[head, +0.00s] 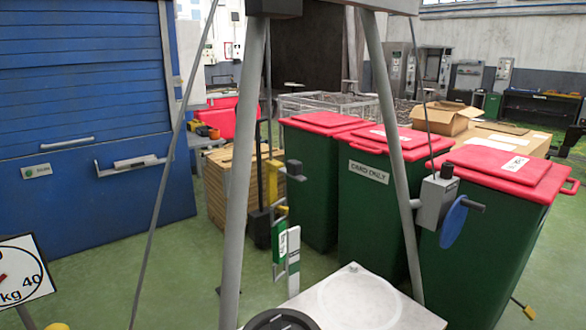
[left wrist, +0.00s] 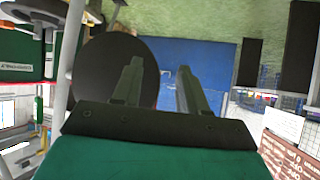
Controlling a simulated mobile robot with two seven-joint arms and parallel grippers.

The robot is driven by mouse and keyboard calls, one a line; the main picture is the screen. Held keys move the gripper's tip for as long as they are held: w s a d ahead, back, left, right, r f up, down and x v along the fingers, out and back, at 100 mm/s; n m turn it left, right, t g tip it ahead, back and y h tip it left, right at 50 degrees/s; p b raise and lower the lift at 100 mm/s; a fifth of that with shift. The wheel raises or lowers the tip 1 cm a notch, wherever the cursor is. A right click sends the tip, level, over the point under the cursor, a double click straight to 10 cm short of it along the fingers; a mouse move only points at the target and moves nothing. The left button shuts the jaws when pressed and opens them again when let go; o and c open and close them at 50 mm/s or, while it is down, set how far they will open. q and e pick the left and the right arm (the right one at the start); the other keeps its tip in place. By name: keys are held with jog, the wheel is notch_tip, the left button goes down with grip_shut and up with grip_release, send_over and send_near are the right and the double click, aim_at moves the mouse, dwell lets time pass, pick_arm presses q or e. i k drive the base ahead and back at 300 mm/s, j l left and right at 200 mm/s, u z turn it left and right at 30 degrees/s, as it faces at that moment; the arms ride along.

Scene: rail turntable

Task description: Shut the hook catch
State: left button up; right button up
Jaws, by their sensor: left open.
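I cannot pick out the hook catch with certainty. In the head view, a small upright fitting with a yellow top (head: 280,211), a green plate (head: 279,247) and a pale bar (head: 293,260) stands between grey frame legs. It could be the catch, but its hook and whether it is shut are too small to tell. My left gripper (left wrist: 158,85) shows only in the left wrist view, open, with nothing visible between its two fingers. A dark round disc (left wrist: 103,68) and a blue panel (left wrist: 205,62) lie beyond it. My right gripper is in neither view.
Grey frame legs (head: 243,180) rise in front. A grey box (head: 432,203) with a blue wheel (head: 453,222) is on the right leg. Green bins (head: 376,215) with red lids stand behind. A blue shutter (head: 90,90) is at left, a white platform (head: 405,318) at bottom.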

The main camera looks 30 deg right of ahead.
aim_at(293, 168)
jog(key=l+u, duration=0.15)
jog(key=l, duration=1.25)
jog(key=k, duration=0.05)
